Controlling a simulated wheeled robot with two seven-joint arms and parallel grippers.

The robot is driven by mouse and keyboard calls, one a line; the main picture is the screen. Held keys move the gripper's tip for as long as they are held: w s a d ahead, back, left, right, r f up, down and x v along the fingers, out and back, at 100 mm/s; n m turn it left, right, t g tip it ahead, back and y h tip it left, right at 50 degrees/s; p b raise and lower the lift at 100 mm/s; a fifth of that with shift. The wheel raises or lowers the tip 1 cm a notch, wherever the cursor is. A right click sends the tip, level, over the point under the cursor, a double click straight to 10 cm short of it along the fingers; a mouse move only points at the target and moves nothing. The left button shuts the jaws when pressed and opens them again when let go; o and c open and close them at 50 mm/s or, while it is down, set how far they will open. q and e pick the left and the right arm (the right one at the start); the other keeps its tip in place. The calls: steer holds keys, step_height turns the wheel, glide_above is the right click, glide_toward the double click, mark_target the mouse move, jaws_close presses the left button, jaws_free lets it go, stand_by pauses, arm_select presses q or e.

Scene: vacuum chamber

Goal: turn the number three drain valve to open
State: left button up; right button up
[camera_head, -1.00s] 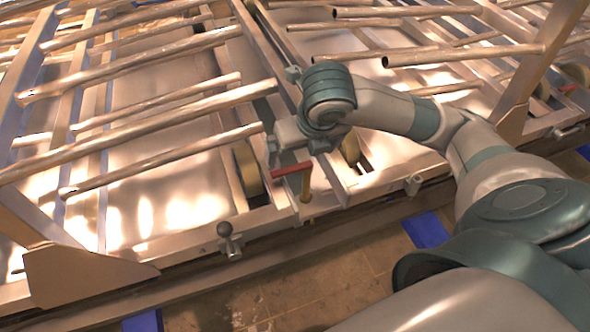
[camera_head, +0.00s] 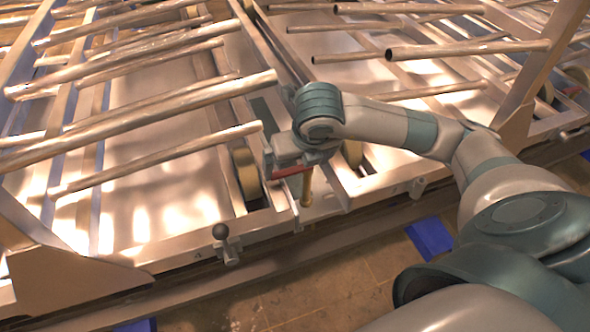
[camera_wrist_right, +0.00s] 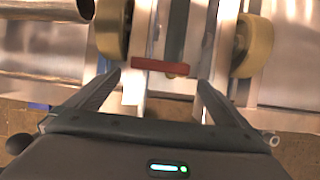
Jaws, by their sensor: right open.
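The drain valve has a red lever handle (camera_head: 291,170) and a brass-coloured stem (camera_head: 306,188) below it, at the near edge of the metal frame. I cannot read a number on it. In the right wrist view the red handle (camera_wrist_right: 160,66) lies crosswise just beyond the fingertips, in line with the gap between them. My right gripper (camera_head: 287,158) is above the handle and partly hides it; it also shows in the wrist view (camera_wrist_right: 161,82), open and empty, with a finger on each side. Contact with the handle cannot be told. My left gripper is out of view.
Long metal pipes (camera_head: 155,160) stick out over the frame to the left of my gripper. Tan rollers (camera_head: 247,172) flank the valve. The floor in front is open, with blue patches (camera_head: 430,235).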

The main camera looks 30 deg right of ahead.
mark_target(294, 173)
steer(key=shift+x, duration=1.8)
steer(key=c, duration=1.3)
